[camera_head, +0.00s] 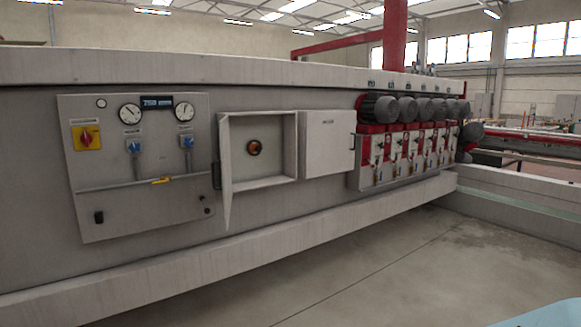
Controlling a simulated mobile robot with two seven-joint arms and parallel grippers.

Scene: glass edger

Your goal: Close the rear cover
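The long grey machine (120,235) carries a square recess (275,165) in its side, which stands open. A narrow light-grey door (225,178) shows nearly edge-on at the recess's left side, swung out from it, with a dark handle (216,175) at its left. Inside the recess is a round orange-and-dark part (254,147). Just right of the recess, a light-grey panel (327,145) with a small label and a dark handle on its right edge lies flat along the machine. I cannot tell which of these is the rear cover. Neither gripper is in view.
Left of the recess is a control panel (140,210) with gauges and a yellow switch. To the right is a row of motors (380,108) on red-and-white units. A ledge (200,262) runs low along the machine. The concrete floor (380,280) in front is clear.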

